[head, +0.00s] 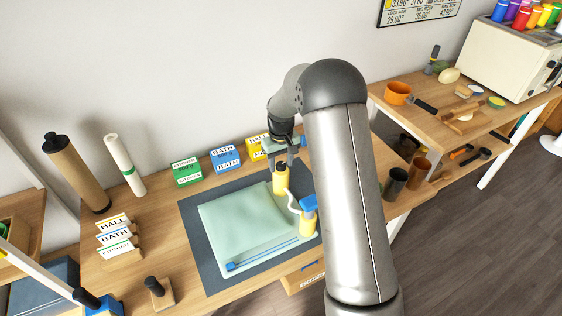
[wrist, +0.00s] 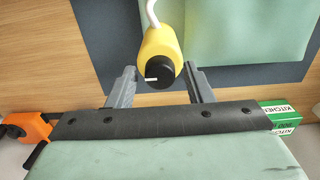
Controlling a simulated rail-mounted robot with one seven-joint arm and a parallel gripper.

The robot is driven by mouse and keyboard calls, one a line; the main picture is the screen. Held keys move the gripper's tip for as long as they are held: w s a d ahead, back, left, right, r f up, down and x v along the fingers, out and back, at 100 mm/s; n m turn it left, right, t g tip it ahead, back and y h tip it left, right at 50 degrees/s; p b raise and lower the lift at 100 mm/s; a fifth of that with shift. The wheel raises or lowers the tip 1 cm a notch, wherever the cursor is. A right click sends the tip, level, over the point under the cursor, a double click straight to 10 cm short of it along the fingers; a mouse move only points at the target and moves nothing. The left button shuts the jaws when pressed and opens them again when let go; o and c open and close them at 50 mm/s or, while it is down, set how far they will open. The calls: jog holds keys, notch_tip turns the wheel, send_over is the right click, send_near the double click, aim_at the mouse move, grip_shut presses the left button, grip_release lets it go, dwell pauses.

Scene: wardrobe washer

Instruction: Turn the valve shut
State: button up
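The valve has a yellow body (wrist: 158,42) and a round black knob (wrist: 157,77) with a small white mark on its left side in the wrist view. In the head view the yellow valve (head: 280,180) stands upright at the back of a pale green bag (head: 235,225), with its dark knob on top. A white hose (head: 292,200) runs from it to a yellow and blue pump-like piece (head: 308,218). My gripper (wrist: 160,70) is open, its two grey fingers to the left and right of the knob with gaps visible. I cannot tell its exact height above the knob.
The bag lies on a dark mat (head: 195,240). Green, blue and yellow labelled boxes (head: 226,160) stand along the wall behind. A brown roll (head: 75,170) and a white roll (head: 125,163) stand at left. Dark and brown cups (head: 395,183) stand right of my arm.

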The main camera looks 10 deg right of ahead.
jog(key=c, duration=0.7)
jog(key=n+b, duration=0.2)
jog(key=n, duration=0.1)
jog(key=shift+f, duration=0.1)
jog(key=n+b, duration=0.1)
jog(key=n, duration=0.2)
jog(key=shift+n, duration=0.3)
jog(key=n, duration=0.5)
jog(key=shift+b, duration=0.3)
jog(key=n, duration=0.6)
jog(key=shift+r+p, duration=0.2)
jog(key=shift+p, duration=0.15)
jog(key=shift+n, duration=0.3)
